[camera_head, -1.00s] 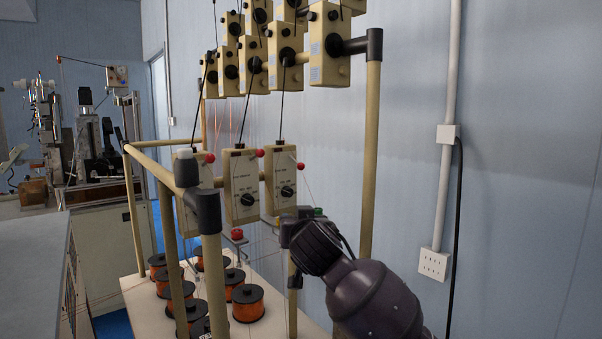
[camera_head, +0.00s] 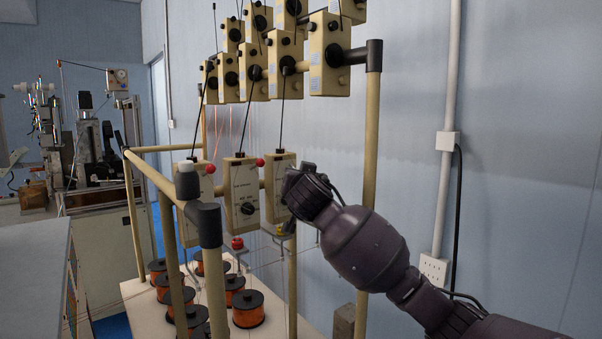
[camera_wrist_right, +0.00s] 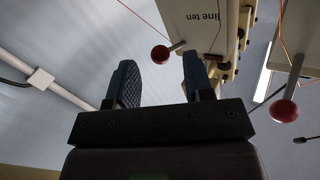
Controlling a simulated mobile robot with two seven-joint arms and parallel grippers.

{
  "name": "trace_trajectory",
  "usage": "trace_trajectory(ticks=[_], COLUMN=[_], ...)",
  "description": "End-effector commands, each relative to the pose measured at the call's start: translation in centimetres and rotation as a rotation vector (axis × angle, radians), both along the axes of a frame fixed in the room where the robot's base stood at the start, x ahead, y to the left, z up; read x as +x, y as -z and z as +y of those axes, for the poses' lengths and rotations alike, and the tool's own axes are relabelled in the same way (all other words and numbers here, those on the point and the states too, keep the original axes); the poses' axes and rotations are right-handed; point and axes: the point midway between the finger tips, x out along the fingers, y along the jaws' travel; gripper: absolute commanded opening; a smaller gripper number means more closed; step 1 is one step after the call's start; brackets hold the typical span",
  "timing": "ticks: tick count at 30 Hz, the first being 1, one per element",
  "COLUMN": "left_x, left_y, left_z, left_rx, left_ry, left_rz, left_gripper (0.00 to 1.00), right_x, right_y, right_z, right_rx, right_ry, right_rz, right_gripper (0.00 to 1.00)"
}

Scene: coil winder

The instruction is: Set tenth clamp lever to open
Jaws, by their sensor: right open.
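The cream clamp box marked "line ten" (camera_wrist_right: 208,22) shows upside down in the right wrist view. Its lever ends in a red ball (camera_wrist_right: 160,54), just beyond and between my fingertips, apart from both. My right gripper (camera_wrist_right: 158,72) is open and empty. In the head view my right gripper (camera_head: 290,190) is at the rightmost lower clamp box (camera_head: 276,168), covering its right side. That box's red ball and my fingertips are hidden there. My left gripper is not in view.
A neighbouring lever's red ball (camera_wrist_right: 284,110) is right of my fingers. In the head view, the middle box (camera_head: 241,190) has its red ball (camera_head: 260,162) close by. Tan frame posts (camera_head: 367,180), thin wires and orange spools (camera_head: 247,308) surround the area.

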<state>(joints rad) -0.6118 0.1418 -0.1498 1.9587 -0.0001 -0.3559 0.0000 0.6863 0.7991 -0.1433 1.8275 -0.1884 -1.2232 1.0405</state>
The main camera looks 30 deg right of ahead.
Motion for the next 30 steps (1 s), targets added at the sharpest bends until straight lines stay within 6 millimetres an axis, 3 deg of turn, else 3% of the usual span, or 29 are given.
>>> trace_trajectory(ticks=[6,18,27,30], left_x=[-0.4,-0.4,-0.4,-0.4], left_y=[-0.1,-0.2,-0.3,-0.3], left_z=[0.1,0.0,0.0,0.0], left_rx=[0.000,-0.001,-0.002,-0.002], left_ry=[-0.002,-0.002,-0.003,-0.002], left_rz=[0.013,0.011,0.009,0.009], left_gripper=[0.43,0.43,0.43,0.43], right_x=[1.8,2.3,2.3,2.3], right_y=[-0.1,0.0,0.0,0.0], right_z=[-1.0,-1.3,-1.3,-1.3], right_rx=[-0.001,0.000,0.000,0.000], right_ry=[0.001,-0.001,0.000,0.001], right_rz=[0.001,0.000,0.000,0.002], right_gripper=[0.47,0.47,0.03,0.02])
